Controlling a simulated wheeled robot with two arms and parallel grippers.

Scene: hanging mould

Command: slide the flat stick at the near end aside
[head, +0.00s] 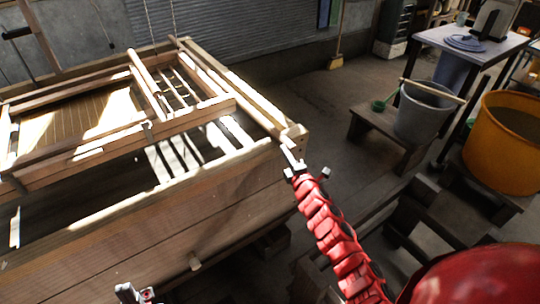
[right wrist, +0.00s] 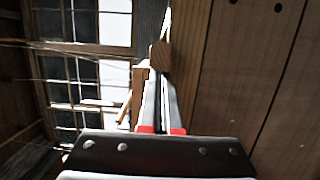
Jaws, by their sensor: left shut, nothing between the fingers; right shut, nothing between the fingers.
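A wooden vat (head: 170,235) fills the left of the head view, with a slatted frame (head: 185,120) lying across its top. A long pale stick (head: 230,92) runs along the vat's right side towards its near right corner. I cannot tell for sure whether this is the flat stick. My right gripper (head: 290,160) is shut and empty, just outside that corner. In the right wrist view its fingers (right wrist: 160,95) point at a brown wooden end (right wrist: 161,58); contact is unclear. My left gripper (head: 132,293) is shut, low in front of the vat, partly cut off.
To the right, a grey bucket (head: 423,118) with a stick across it stands on a low wooden stool (head: 372,118). An orange tub (head: 510,140) and a table (head: 470,42) stand farther right. The floor (head: 320,100) between vat and stool is clear.

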